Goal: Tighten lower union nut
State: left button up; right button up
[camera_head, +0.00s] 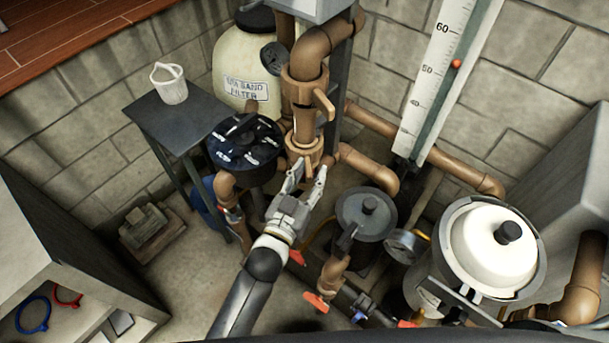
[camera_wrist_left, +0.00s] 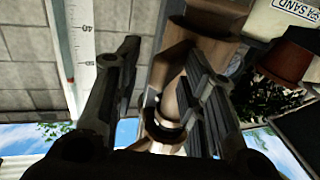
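The lower union nut (camera_head: 304,150) is a brown ring with lugs on the vertical brown pipe, in the middle of the head view. My left gripper (camera_head: 309,168) points up at it from just below, fingers spread and empty. In the head view its fingertips overlap the nut's lower edge; I cannot tell if they touch. In the left wrist view brown pipework (camera_wrist_left: 168,62) shows between the two open fingers (camera_wrist_left: 165,75). The right gripper is not in view.
Above the nut are a valve with a handle (camera_head: 325,103) and a pipe elbow. A black lidded canister (camera_head: 243,150) is close on the left, a grey lidded housing (camera_head: 366,214) on the right. A white-lidded vessel (camera_head: 490,240) stands farther right. A side table (camera_head: 190,118) holds a white jug (camera_head: 169,84).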

pick_arm(q)
jog(key=shift+d+f+g, duration=0.3)
jog(key=shift+f, duration=0.6)
jog(key=shift+w, duration=0.25)
jog(key=shift+a+r, duration=0.1)
jog(key=shift+r, duration=0.1)
jog(key=shift+w+r, duration=0.1)
jog(key=shift+r, duration=0.05)
jog(key=shift+s+a, duration=0.1)
jog(key=shift+s, duration=0.1)
jog(key=v, duration=1.1)
jog(key=shift+s+a+f, duration=0.15)
jog(key=shift+s+f, duration=0.2)
